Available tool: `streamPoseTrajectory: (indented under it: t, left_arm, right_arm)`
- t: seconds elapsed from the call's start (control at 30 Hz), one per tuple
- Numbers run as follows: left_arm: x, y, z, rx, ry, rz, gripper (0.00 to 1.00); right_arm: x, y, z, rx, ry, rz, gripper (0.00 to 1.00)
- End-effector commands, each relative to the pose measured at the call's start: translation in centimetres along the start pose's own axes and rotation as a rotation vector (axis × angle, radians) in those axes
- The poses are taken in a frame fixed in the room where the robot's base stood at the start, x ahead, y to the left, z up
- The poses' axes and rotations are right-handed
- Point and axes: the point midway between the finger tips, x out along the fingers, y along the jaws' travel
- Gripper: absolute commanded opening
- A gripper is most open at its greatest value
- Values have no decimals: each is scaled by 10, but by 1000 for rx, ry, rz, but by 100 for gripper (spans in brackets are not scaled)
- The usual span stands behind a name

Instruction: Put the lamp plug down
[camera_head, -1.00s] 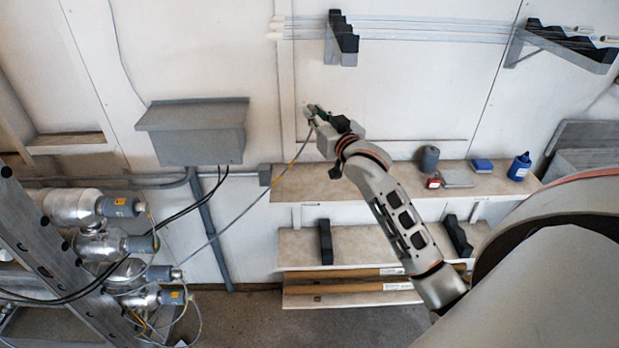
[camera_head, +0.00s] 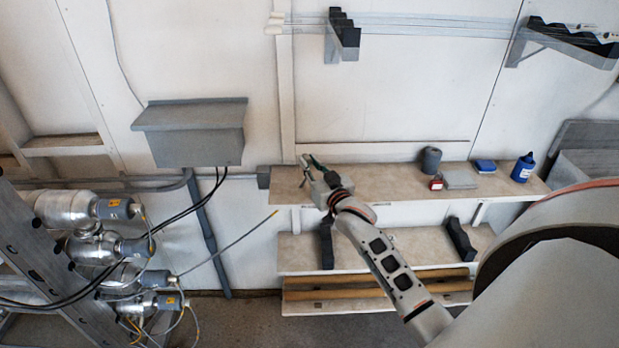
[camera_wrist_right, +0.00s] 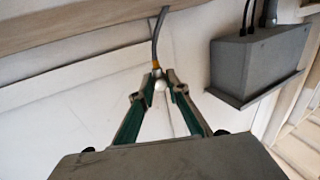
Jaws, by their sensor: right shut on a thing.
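My right gripper (camera_head: 305,160) is over the left end of the upper shelf in the head view. In the right wrist view its green-padded fingers (camera_wrist_right: 164,78) are shut on the small pale lamp plug (camera_wrist_right: 160,84). A yellow-orange collar (camera_wrist_right: 156,65) and a grey cable (camera_wrist_right: 158,35) run up from the plug. In the head view the cable (camera_head: 228,246) rises from the lamps to a yellow tip (camera_head: 274,213), below and left of the gripper. I cannot make out the plug there. My left gripper is not in view.
Silvery lamp units (camera_head: 115,208) and cables stand at left by a metal rail. A grey wall box (camera_head: 195,135) hangs left of the gripper. The upper shelf (camera_head: 390,190) holds a grey cup (camera_head: 431,160), a red item (camera_head: 436,184) and a blue bottle (camera_head: 523,168); its left half is clear.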

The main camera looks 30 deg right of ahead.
Motion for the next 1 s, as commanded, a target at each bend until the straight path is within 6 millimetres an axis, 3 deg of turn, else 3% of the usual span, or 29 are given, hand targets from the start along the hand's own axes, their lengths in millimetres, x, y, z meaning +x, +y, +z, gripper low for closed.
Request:
streamPoseTrajectory:
  t: [0.3, 1.0]
  left_arm:
    - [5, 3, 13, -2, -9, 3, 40]
    - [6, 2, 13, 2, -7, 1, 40]
  right_arm:
    - [0, 0, 42, 0, -3, 0, 0]
    - [0, 0, 53, 0, -1, 0, 0]
